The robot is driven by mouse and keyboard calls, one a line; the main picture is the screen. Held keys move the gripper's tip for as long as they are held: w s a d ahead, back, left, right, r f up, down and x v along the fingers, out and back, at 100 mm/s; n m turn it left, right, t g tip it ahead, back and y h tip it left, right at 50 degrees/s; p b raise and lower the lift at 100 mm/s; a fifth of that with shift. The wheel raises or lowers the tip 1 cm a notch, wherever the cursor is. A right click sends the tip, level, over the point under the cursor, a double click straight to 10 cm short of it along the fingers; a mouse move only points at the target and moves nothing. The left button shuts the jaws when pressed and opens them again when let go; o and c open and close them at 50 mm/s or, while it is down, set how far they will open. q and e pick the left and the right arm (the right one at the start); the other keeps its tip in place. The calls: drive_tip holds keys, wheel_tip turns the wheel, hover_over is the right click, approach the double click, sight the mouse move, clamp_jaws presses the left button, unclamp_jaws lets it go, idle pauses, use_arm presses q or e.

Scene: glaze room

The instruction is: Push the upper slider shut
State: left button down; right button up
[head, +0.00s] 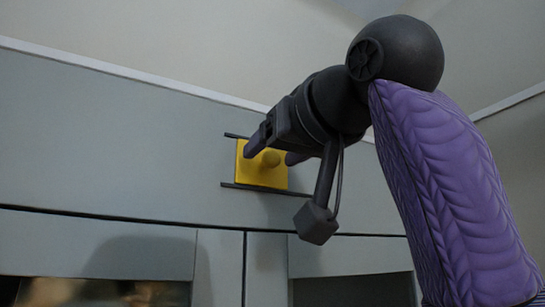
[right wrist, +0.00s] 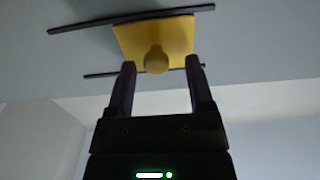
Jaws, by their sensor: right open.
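The upper slider is a yellow plate (head: 245,173) with a round yellow knob (head: 271,158), set between two dark rails on a grey panel in the head view. The slider plate also shows at the top of the right wrist view (right wrist: 180,32), with its knob (right wrist: 157,61) pointing toward the gripper. My right gripper (head: 272,152) is open at the slider. In the right wrist view its two fingers (right wrist: 161,66) stand either side of the knob's end, with gaps on both sides. Part of the plate is hidden behind the gripper in the head view. My left gripper is not in view.
The upper rail (right wrist: 130,18) and lower rail (head: 270,188) extend past the plate on both sides. Below the panel are cabinet doors (head: 218,265) with dark openings. The grey panel (head: 110,120) left of the slider is clear.

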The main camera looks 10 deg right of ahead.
drive_tip(key=b+v, duration=0.3)
drive_tip(key=v, duration=0.6)
drive_tip(key=shift+s, duration=0.35)
drive_tip(key=shift+d, duration=0.1)
